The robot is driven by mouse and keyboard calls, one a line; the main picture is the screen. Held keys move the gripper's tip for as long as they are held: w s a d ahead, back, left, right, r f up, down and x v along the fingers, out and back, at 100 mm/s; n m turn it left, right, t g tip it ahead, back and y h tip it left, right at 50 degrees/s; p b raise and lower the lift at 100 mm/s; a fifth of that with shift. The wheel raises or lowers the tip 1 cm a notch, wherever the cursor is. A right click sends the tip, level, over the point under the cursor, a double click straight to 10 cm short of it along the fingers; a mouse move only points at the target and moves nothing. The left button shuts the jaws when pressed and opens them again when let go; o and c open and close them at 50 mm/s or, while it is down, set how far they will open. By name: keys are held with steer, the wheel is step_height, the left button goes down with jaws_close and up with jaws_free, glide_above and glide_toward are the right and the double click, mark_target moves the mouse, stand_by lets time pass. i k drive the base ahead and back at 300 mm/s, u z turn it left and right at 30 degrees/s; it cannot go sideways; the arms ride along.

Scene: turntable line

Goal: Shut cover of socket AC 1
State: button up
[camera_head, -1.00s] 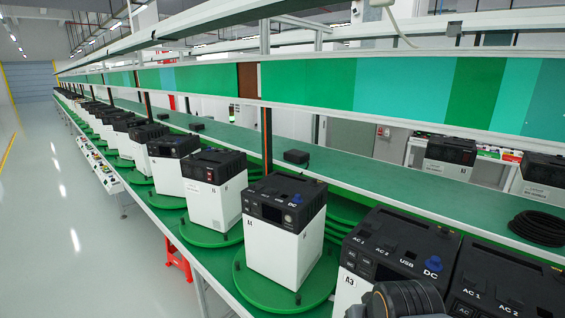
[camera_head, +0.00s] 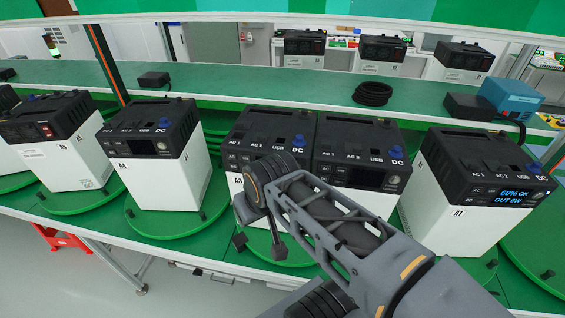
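Several black-topped white power units stand in a row on green turntables. Unit A1 (camera_head: 460,200) at right has a lit blue display; its AC 1 label (camera_head: 475,162) shows on the sloped top. Unit A3 (camera_head: 262,127) and the unit right of it (camera_head: 352,133) also carry AC 1 labels, as does unit A4 (camera_head: 150,118). The socket covers are too small to tell open from shut. My arm crosses in front of A3 and its right neighbour. Dark pieces low before A3 may be my gripper (camera_head: 259,246); its finger state is unclear.
A green shelf (camera_head: 230,85) runs behind the units. It holds a coiled black cable (camera_head: 373,94), a blue box (camera_head: 510,96) and a small black box (camera_head: 153,80). A red stool (camera_head: 58,240) stands below at left. Grey floor lies in front.

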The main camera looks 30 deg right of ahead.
mark_target(242, 125)
steer(key=z, duration=0.05)
steer(key=k, duration=0.9)
steer(key=u, duration=0.95)
steer(key=i, duration=0.85)
steer(key=z, duration=0.95)
steer(key=i, duration=0.65)
steer(key=z, duration=0.8)
